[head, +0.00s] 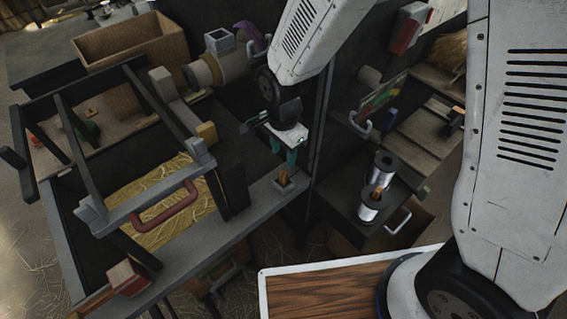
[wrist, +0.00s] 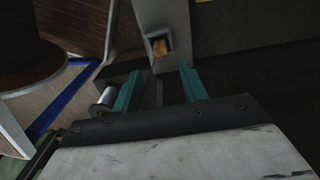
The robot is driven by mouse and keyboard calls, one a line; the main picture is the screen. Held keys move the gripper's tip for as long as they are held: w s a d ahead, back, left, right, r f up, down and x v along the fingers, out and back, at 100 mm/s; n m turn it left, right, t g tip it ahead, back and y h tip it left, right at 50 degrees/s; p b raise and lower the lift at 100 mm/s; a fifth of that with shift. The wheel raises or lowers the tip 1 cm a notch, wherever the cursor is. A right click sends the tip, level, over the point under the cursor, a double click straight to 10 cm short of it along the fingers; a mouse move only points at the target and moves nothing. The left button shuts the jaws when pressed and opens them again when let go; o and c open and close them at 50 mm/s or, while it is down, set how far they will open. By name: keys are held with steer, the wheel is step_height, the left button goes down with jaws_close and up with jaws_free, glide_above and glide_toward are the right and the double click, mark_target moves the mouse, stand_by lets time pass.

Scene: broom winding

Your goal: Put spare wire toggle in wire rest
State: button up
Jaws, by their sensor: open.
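My gripper (head: 284,159) is open, with its two teal fingers pointing down. It is above a small square grey holder (head: 284,186) on the front ledge of the machine. A small orange-brown wooden piece (head: 283,179), which looks like a wire toggle, sits inside that holder. In the wrist view my gripper (wrist: 160,78) has nothing between its fingers, and the holder with the wooden piece (wrist: 159,46) is just beyond the fingertips. I cannot tell for sure whether this holder is the wire rest.
Two wire spools (head: 369,204) stand on a dark shelf to the right, with an orange-brown piece beside them. A frame with a red handle (head: 167,203) and straw is on the left. A wooden board (head: 325,290) is in front.

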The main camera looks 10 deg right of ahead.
step_height(320, 180, up, 3)
steer(key=shift+f, duration=0.15)
stand_by(0.5)
steer(key=s+d+r+n+t, duration=0.1)
steer(key=s+d+r+n, duration=1)
steer(key=s+d+r, duration=0.8)
step_height(320, 180, up, 3)
steer(key=shift+s+d+f, duration=0.1)
steer(key=shift+s+d, duration=0.1)
steer(key=shift+d, duration=0.55)
